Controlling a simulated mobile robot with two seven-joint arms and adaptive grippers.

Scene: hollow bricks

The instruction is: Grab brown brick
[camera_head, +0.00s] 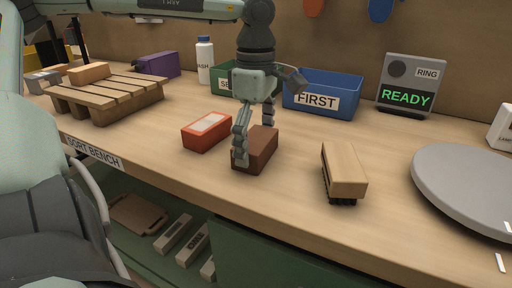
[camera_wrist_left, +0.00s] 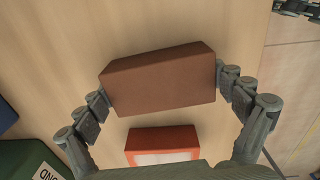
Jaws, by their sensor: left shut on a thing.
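The brown brick (camera_head: 256,150) rests on the bench top near its front edge, or very close above it. My left gripper (camera_head: 254,144) comes down over it from above, with a finger at each end of the brick. In the left wrist view the brown brick (camera_wrist_left: 160,80) lies between the two fingers of my left gripper (camera_wrist_left: 160,88), which touch its short ends. The gripper is shut on it.
A red brick (camera_head: 207,131) with a pale label lies just left of the brown one. A blue bin (camera_head: 335,84) and a green bin (camera_head: 219,77) stand behind. A wooden pallet (camera_head: 105,98) is at left.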

